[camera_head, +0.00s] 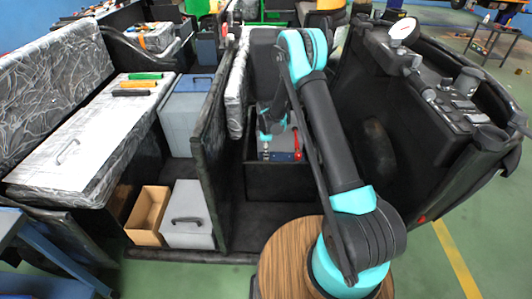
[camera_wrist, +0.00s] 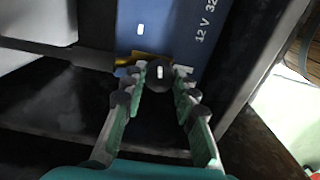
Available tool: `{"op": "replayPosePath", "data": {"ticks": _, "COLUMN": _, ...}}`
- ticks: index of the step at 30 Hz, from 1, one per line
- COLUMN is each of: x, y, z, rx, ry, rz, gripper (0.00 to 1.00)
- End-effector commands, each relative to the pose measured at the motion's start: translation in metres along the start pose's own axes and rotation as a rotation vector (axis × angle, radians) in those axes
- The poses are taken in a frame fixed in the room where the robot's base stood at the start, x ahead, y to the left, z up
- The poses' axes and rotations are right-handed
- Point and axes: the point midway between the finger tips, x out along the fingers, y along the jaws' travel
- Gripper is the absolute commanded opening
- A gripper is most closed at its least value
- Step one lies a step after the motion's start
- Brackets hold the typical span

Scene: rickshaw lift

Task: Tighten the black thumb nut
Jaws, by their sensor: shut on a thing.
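The black thumb nut (camera_wrist: 159,79) is a round dark knob with a small pale mark at its centre. It sits at the near edge of a blue battery (camera_wrist: 168,25) with white "12 V" lettering, in the wrist view. My gripper (camera_wrist: 161,75) is shut on the nut, one fingertip on each side of it. A yellowish metal piece (camera_wrist: 126,60) lies just left of the nut. In the head view my gripper (camera_head: 272,135) is down in the dark compartment, small and partly hidden by my arm. The nut cannot be made out there.
A red lever (camera_head: 297,146) stands beside the gripper. The dark compartment wall (camera_head: 272,182) rises in front. A grey box (camera_head: 187,214) stands on the floor.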

Motion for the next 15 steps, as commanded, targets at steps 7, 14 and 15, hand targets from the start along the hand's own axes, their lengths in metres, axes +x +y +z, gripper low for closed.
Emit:
{"op": "replayPosePath", "data": {"ticks": 7, "x": -0.0002, "y": 0.0001, "z": 0.0000, "rx": 0.122, "ry": 0.000, "rz": 0.000, "gripper": 0.00}}
{"op": "replayPosePath", "data": {"ticks": 14, "x": -0.0002, "y": 0.0002, "z": 0.0000, "rx": 0.320, "ry": 0.000, "rz": 0.000, "gripper": 0.00}}
{"op": "replayPosePath", "data": {"ticks": 15, "x": -0.0002, "y": 0.0002, "z": 0.0000, "rx": 0.359, "ry": 0.000, "rz": 0.000, "gripper": 0.00}}
